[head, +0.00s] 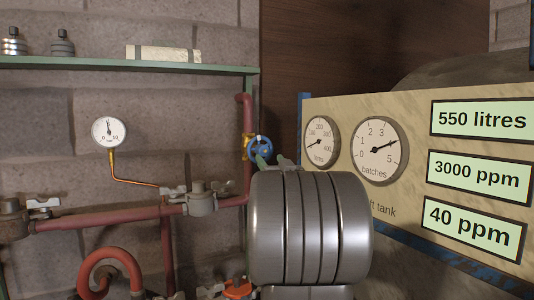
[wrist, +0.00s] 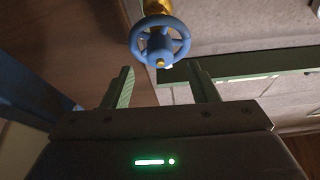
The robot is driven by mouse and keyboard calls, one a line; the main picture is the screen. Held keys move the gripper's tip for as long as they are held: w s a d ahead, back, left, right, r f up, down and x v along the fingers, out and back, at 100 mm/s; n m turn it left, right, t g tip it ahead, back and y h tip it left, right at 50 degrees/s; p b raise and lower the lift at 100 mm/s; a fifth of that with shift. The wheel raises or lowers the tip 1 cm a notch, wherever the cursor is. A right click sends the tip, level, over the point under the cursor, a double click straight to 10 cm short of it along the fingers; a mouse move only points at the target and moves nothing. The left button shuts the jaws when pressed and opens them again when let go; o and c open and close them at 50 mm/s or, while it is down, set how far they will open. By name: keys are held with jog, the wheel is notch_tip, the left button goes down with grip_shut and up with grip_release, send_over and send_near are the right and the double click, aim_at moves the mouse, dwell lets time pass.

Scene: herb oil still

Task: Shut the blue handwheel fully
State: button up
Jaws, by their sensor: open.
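The blue handwheel (head: 259,148) sits on the upright red pipe in the middle of the head view, partly covered by my gripper. In the wrist view the handwheel (wrist: 161,42) shows its spoked rim, with a brass stem behind it. My gripper (wrist: 162,74) is open and empty. Its two fingers point toward the wheel, which lies beyond the fingertips, about centred between them and apart from them. In the head view my gripper (head: 272,160) shows just below and right of the wheel, mostly hidden behind my own arm. How far the wheel is turned cannot be told.
A round gauge (head: 109,134), red pipes (head: 100,217) and valves with pale levers (head: 201,199) are at left. A green shelf (head: 130,64) runs above. A tank panel (head: 340,110) with two dials and several readouts stands close on the right.

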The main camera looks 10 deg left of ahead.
aim_at(264, 152)
jog(key=shift+x, duration=2.05)
jog(key=c, duration=1)
jog(key=shift+o, duration=0.2)
